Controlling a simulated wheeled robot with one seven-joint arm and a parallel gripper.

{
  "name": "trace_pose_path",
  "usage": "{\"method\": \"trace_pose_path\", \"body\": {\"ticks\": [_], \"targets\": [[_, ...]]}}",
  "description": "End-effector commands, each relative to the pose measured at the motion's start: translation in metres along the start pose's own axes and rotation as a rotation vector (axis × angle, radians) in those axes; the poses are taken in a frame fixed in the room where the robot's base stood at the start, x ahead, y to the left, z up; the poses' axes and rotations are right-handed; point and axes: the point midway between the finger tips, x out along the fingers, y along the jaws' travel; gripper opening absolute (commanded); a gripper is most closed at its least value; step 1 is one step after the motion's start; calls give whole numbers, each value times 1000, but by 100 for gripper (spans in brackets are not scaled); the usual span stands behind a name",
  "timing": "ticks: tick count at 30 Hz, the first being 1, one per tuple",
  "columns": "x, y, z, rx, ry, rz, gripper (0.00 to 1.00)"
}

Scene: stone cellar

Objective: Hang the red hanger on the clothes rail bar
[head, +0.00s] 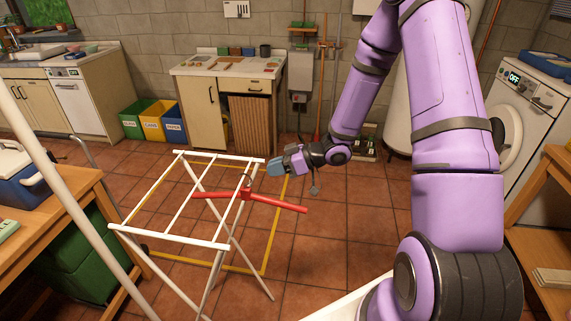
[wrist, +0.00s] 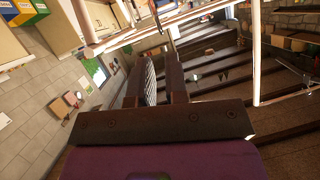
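The red hanger (head: 280,205) is at the white clothes rail (head: 165,238). Its neck meets the right-hand bar (head: 233,215), and its arms spread to both sides of that bar. It looks hung there, but the hook is too small to make out clearly. My gripper (head: 270,166) is beyond the hanger, close to the far right corner of the rail, and apart from the hanger. In the wrist view my gripper (wrist: 153,60) shows two fingers with a gap between them and nothing red in it. A white bar (wrist: 180,18) crosses beyond the fingertips.
A wooden table (head: 70,205) stands at the left, with a blue and white box (head: 18,180) on it. A washing machine (head: 525,110) is at the right. Three coloured bins (head: 153,122) and a cabinet (head: 200,110) line the back wall. Tiled floor right of the rail is clear.

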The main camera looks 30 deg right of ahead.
Motion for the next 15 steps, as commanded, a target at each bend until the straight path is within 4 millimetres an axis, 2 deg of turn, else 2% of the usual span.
{"method": "trace_pose_path", "body": {"ticks": [6, 15], "targets": [[37, -1, 0, 0, -1, -3, 14], [65, 0, 0, 0, -2, 1, 14]]}}
